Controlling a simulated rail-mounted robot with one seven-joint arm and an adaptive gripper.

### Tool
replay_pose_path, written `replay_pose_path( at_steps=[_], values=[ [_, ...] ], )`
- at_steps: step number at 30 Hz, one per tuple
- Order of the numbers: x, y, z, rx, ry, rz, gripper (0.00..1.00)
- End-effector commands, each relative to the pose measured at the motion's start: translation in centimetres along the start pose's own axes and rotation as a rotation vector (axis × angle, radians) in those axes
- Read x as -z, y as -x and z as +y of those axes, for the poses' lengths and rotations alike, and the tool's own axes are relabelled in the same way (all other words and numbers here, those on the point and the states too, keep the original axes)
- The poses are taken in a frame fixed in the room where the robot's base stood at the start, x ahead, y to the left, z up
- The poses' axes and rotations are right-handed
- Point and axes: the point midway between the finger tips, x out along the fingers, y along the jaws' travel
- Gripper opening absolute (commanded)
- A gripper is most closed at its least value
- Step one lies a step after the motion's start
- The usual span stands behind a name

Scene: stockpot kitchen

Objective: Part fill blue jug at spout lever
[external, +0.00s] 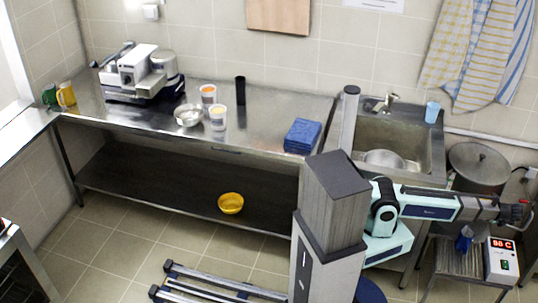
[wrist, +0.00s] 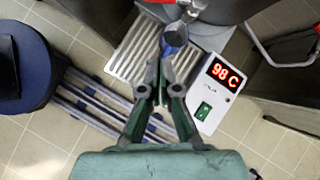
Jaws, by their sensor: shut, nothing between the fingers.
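The blue jug (wrist: 175,40) stands on the ribbed metal stand below the spout (wrist: 190,12) in the wrist view. It also shows beside the temperature box in the external view (external: 464,241). A red lever part (wrist: 163,1) shows at the top edge of the wrist view, partly cut off. My gripper (wrist: 158,72) is shut and empty, with its fingertips just short of the jug in the picture; height between them is hard to judge. In the external view my gripper (external: 522,213) is at the right, in front of the stockpot (external: 479,163). The jug's fill level cannot be seen.
A white control box (wrist: 216,88) reading 98 C stands right of the jug.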

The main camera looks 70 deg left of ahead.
Motion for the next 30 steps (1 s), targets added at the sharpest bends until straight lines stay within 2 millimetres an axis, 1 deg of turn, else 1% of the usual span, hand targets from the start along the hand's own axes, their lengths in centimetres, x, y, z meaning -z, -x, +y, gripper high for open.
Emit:
replay_pose_path(
  at_steps=[1, 4, 8, 11, 14, 17, 27, 30],
  values=[
    [-0.3, 0.0, 0.1, -0.006, -0.053, -0.017, 0.0],
    [-0.7, -0.1, 0.3, -0.015, -0.135, -0.033, 0.0],
    [-0.7, -0.4, 0.4, -0.021, -0.181, -0.033, 0.0],
    [-0.7, -1.1, 0.4, -0.021, -0.186, -0.032, 0.0],
    [-0.8, -2.3, 0.5, -0.022, -0.184, -0.032, 0.0],
    [-0.9, -4.1, 0.5, -0.024, -0.183, -0.032, 0.0],
    [-1.1, -10.5, 0.6, -0.023, -0.181, -0.03, 0.0],
    [-2.3, -11.5, 0.4, -0.022, -0.18, -0.03, 0.0]
  ],
)
